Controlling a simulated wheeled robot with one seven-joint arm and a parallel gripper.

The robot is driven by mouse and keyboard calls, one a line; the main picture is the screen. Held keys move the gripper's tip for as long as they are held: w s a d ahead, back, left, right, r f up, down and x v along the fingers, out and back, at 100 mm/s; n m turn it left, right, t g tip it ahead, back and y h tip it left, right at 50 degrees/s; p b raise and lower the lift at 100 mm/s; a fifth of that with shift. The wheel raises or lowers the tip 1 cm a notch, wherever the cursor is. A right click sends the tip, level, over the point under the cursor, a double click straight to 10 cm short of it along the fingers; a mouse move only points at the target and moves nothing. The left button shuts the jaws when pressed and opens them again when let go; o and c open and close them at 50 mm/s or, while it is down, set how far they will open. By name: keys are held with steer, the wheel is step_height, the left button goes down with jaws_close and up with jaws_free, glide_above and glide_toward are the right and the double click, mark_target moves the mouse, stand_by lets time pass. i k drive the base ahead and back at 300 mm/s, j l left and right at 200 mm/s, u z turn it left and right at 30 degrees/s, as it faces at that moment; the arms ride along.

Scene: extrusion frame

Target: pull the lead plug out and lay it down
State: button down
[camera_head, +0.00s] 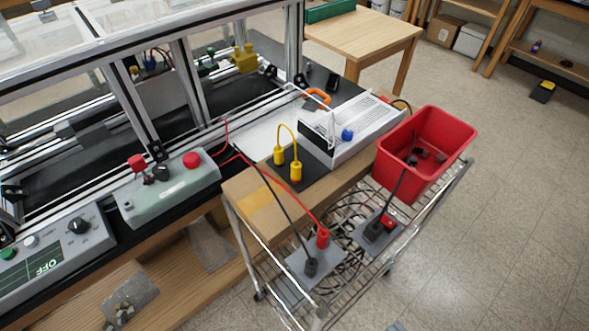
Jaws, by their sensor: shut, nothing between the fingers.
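Several lead plugs show, and I cannot tell which one the task means. A red plug (323,238) and a black plug (310,267) stand upright on a grey plate (328,268) on the wire cart. A red lead and a black lead run from them up to the left. Two yellow plugs (296,171) joined by a looped yellow lead stand on a dark plate. Another black plug (374,231) sits on a second grey plate, and its lead goes up into the red bin. My gripper is not in view.
The red bin (430,125) stands at the cart's right end with dark items inside. Loose cables lie on the wire shelf (345,285). A control box with red knobs (168,190) and a white ribbed unit (365,125) are nearby. The floor at right is mostly clear.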

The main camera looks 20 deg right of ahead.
mark_target(296, 167)
steer(key=i+j+z, duration=0.2)
steer(key=j+z, duration=0.25)
steer(key=j, duration=0.4)
steer(key=j+z, duration=0.4)
steer(key=j, duration=0.45)
steer(key=j+z, duration=0.45)
steer(key=j, duration=0.45)
